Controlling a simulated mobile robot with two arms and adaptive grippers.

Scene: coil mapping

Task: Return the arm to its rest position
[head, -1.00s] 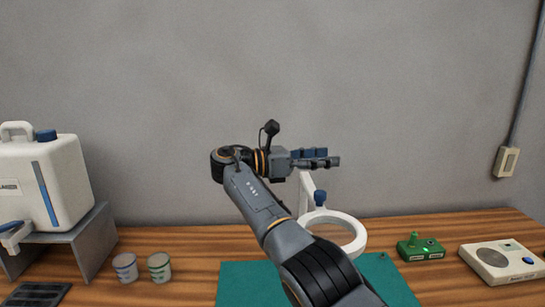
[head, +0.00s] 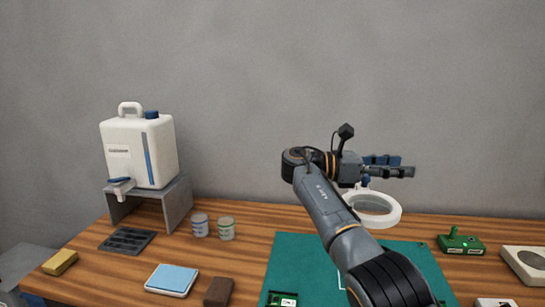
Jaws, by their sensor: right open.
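My right arm comes in from the lower right. Its gripper (head: 408,171) is in the air in front of the grey wall, pointing right, open, with nothing seen held in it. In the picture it sits just above a white ring (head: 389,220) and partly hides the ring's stand. The ring is on the bench near the back, and I cannot tell how far the gripper is from it in depth. My left gripper is not in view.
A white jug (head: 138,152) stands on a grey stand (head: 178,204) at left, beside two small cups (head: 226,230). Air around the arm looks clear.

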